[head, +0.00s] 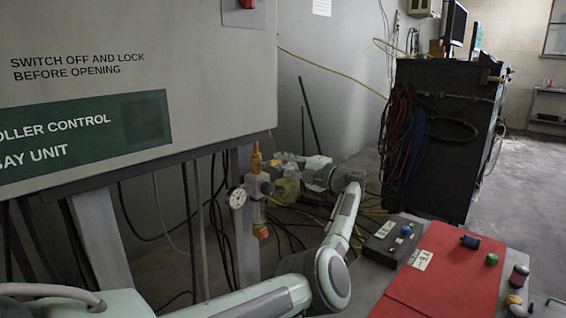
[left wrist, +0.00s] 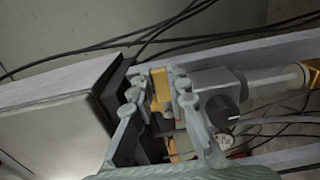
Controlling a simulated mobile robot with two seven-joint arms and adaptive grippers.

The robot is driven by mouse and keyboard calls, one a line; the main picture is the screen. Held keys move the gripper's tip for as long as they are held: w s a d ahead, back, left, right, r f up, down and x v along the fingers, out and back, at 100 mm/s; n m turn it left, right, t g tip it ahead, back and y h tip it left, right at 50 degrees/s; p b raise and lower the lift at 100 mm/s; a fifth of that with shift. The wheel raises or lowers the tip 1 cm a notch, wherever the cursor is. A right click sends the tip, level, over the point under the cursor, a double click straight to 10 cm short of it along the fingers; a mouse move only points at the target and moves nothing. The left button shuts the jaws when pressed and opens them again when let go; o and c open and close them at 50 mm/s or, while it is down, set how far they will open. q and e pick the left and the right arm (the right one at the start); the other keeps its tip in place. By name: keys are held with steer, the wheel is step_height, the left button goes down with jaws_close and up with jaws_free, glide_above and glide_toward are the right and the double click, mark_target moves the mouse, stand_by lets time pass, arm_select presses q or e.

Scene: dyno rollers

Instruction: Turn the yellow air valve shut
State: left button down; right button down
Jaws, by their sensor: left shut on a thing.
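The yellow air valve (head: 256,158) sits at the top of the air unit, beside the grey leg under the control cabinet. Its yellow part stands upright in the head view. My left gripper (head: 271,166) reaches it from the right, its fingers small and partly lost against the clutter behind. In the left wrist view, the fingers of my left gripper (left wrist: 157,95) lie on either side of the yellow valve (left wrist: 160,85) and are shut on it. The fingers hide part of the valve. My right gripper is not in view.
A round gauge (head: 238,198) and grey regulator body sit just below the valve. The control cabinet (head: 190,90) hangs close above and left. Cables run behind. A red-topped bench (head: 450,270) with knobs stands right, and a black cabinet (head: 440,140) behind it.

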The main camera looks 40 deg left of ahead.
arm_select(q)
steer(key=shift+f, duration=0.1)
steer(key=c, duration=1.5)
jaws_free()
steer(key=shift+o, duration=0.2)
steer(key=d, duration=1.2)
steer(key=shift+s, duration=0.45)
